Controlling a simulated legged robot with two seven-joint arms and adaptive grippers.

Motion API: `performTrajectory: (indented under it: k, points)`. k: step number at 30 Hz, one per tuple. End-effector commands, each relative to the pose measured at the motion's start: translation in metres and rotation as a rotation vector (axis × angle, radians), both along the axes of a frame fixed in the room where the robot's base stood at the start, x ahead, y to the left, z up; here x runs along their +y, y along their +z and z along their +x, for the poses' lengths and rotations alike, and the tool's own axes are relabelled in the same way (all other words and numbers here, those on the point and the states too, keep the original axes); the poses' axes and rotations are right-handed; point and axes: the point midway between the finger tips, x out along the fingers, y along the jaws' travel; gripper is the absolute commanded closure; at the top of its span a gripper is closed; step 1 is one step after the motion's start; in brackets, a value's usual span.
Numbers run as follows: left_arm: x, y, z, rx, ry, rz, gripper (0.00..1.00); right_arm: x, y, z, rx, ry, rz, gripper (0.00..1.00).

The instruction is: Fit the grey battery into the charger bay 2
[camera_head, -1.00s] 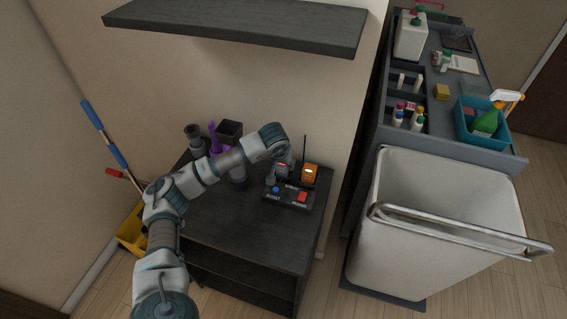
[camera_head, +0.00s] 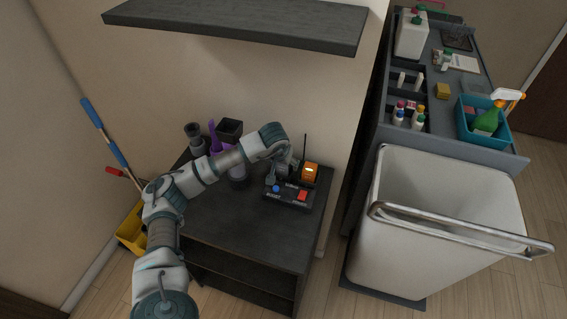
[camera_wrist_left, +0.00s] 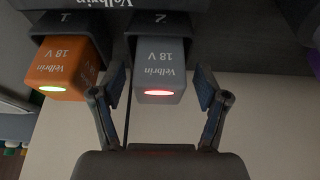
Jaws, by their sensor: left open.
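The grey battery (camera_wrist_left: 160,72) sits in bay 2 of the dark charger (camera_wrist_left: 113,40) in the left wrist view, with a red light on its end. How fully it is seated I cannot tell. An orange battery (camera_wrist_left: 68,68) with a green light is in bay 1; it also shows in the head view (camera_head: 309,173). My left gripper (camera_wrist_left: 153,88) is open, its fingers on either side of the grey battery with a gap on both sides. In the head view, my left gripper (camera_head: 284,172) is at the charger and mostly hides the grey battery. My right gripper is not seen.
The charger's base, with a blue button (camera_head: 276,188) and a red button (camera_head: 302,196), stands on a dark cabinet (camera_head: 235,225). A thin antenna rises behind it. Dark containers (camera_head: 230,130) and a purple item stand left. A shelf (camera_head: 240,25) hangs above; a cart stands right.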

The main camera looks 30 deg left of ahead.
Motion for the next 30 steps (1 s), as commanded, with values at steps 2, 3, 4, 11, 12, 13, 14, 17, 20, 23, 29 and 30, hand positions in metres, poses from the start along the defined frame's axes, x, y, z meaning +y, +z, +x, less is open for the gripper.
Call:
performTrajectory:
  k: [2,3,4,11,12,13,14,17,20,23,29,30]
  points:
    - [0.000,0.008,-0.002,-0.004,0.001,0.001,0.26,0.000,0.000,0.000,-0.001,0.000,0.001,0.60]
    - [0.000,0.013,-0.004,-0.004,0.001,0.001,0.26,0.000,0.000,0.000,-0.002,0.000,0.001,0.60]
    - [-0.001,0.019,-0.006,-0.005,0.000,0.000,0.26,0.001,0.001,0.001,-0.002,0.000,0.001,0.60]
    - [-0.005,0.066,-0.025,-0.004,-0.001,-0.001,0.26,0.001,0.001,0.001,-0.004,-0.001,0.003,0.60]
    - [-0.006,0.074,-0.028,-0.005,-0.001,-0.001,0.26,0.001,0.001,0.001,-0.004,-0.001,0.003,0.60]
    - [-0.006,0.079,-0.030,-0.004,-0.002,0.000,0.26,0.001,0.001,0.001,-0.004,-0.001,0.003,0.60]
    - [-0.007,0.084,-0.032,-0.003,-0.002,-0.001,0.26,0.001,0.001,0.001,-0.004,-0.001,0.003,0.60]
    - [-0.008,0.097,-0.037,-0.002,0.000,-0.002,0.26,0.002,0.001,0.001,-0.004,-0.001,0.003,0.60]
    - [-0.009,0.104,-0.041,0.001,-0.001,-0.002,0.26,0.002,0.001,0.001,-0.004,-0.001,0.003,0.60]
    - [-0.009,0.107,-0.042,0.001,-0.001,-0.002,0.26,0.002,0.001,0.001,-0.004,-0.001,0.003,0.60]
    - [-0.008,0.107,-0.042,0.001,-0.001,-0.002,0.26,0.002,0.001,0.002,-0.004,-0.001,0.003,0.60]
    - [-0.008,0.107,-0.042,0.001,-0.001,-0.002,0.26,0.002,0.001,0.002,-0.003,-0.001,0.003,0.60]
